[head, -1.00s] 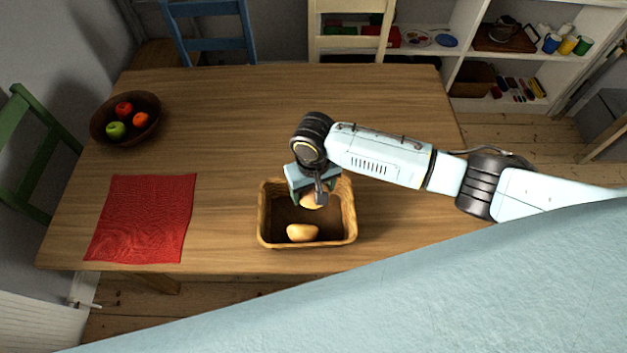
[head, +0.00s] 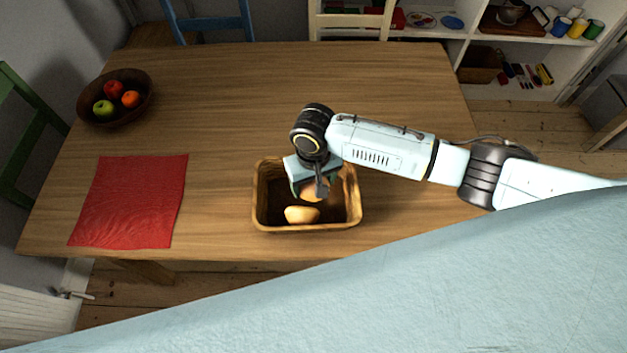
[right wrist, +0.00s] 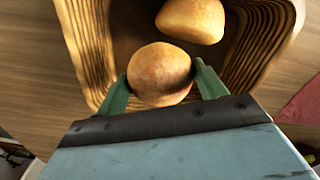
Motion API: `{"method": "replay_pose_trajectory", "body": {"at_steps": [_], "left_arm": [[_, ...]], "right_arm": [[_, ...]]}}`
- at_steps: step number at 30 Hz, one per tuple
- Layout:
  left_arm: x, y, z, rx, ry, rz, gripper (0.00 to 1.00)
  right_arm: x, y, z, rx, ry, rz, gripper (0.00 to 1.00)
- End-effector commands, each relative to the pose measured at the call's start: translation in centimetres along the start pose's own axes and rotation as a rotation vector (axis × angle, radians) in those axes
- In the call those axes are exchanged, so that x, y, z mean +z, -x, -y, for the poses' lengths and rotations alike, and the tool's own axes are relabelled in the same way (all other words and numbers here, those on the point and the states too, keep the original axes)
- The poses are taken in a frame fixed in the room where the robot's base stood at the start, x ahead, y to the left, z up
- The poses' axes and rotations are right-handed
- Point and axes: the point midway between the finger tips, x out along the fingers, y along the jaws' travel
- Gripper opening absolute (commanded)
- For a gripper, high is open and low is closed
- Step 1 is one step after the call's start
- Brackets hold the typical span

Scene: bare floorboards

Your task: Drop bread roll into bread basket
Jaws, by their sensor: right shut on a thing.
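The bread basket (head: 258,205) is a rectangular brown wicker basket near the table's front edge. One bread roll (head: 301,215) lies inside it, near the front wall; it also shows in the right wrist view (right wrist: 192,19). My right gripper (head: 314,190) is over the basket's opening, pointing down. It is shut on a second round roll (right wrist: 160,74), which sits between its green fingers in the right wrist view. In the head view the gripper partly hides this held roll. I cannot tell whether the held roll touches the basket floor. My left gripper is not in view.
A red cloth (head: 132,201) lies flat on the wooden table (head: 220,110) at the left. A dark bowl (head: 122,118) of fruit stands at the back left. Chairs stand around the table, and a white shelf (head: 545,50) is at the back right. The table's middle is clear.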

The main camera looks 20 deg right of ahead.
Motion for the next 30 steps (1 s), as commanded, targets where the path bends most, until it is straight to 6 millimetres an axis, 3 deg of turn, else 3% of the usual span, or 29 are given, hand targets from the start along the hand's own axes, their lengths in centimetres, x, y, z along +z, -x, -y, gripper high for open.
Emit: {"method": "replay_pose_trajectory", "body": {"at_steps": [3, 4, 10, 20, 23, 30], "left_arm": [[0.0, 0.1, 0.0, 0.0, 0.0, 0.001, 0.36], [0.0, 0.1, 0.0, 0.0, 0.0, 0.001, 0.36], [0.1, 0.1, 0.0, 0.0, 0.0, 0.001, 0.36], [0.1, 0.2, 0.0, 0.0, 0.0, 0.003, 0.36], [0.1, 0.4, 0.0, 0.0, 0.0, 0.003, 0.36], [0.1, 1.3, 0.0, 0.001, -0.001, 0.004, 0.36]], "right_arm": [[0.0, 0.1, 0.0, 0.0, 0.0, 0.0, 0.48], [0.0, 0.1, 0.0, 0.0, 0.0, 0.0, 0.71], [0.0, 0.1, 0.0, 0.0, 0.0, 0.0, 0.95], [0.0, 0.5, 0.0, 0.0, 0.0, -0.001, 0.95], [-0.1, 1.8, 0.0, -0.001, 0.0, -0.002, 0.95], [-0.1, 7.1, 0.0, -0.002, 0.0, -0.004, 0.95]]}}
